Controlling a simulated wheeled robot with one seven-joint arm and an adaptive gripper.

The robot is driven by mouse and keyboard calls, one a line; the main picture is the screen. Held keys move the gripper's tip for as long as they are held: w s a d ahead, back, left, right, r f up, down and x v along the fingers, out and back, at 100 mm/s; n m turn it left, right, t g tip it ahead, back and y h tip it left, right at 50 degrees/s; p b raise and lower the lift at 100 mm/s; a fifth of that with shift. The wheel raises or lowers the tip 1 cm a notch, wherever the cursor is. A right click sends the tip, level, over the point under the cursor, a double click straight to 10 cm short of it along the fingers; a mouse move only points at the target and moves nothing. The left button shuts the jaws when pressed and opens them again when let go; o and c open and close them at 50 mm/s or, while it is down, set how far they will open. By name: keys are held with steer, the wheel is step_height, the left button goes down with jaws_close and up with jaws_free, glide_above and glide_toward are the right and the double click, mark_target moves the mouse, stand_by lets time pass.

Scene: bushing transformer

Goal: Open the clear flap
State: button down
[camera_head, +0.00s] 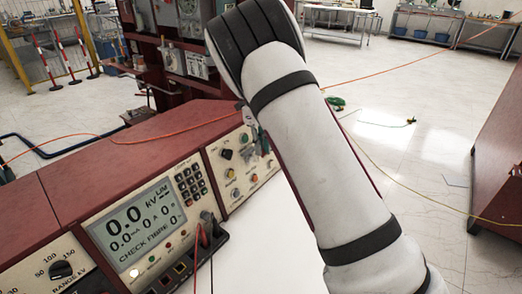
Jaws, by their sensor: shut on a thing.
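The right-hand control panel (237,167) of the red console carries knobs and coloured buttons. A small pale, see-through piece at its upper right, which looks like the clear flap (247,153), is partly hidden by my arm. My white arm with black bands comes up from the lower right and bends over at the top. Only a small grey and dark part of my gripper (262,141) shows at the arm's left edge, against the panel. It looks shut on the flap. The fingers and the flap's hinge cannot be made out clearly.
A meter with a lit display (146,224) and keypad is left of the panel. Red and black leads (203,240) hang below it. A range knob (61,269) is at lower left. A red cabinet (498,150) stands at right. Cables cross the open floor.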

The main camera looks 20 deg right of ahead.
steer(key=shift+w+d+r, duration=0.2)
steer(key=shift+w+d, duration=0.1)
steer(key=shift+d, duration=0.2)
steer(key=c, duration=1.4)
jaws_free()
steer(key=shift+w+f, duration=0.1)
steer(key=shift+o, duration=0.2)
steer(key=shift+a, duration=0.1)
step_height(320, 180, up, 12)
steer(key=shift+w+a, duration=0.4)
steer(key=shift+w, duration=0.05)
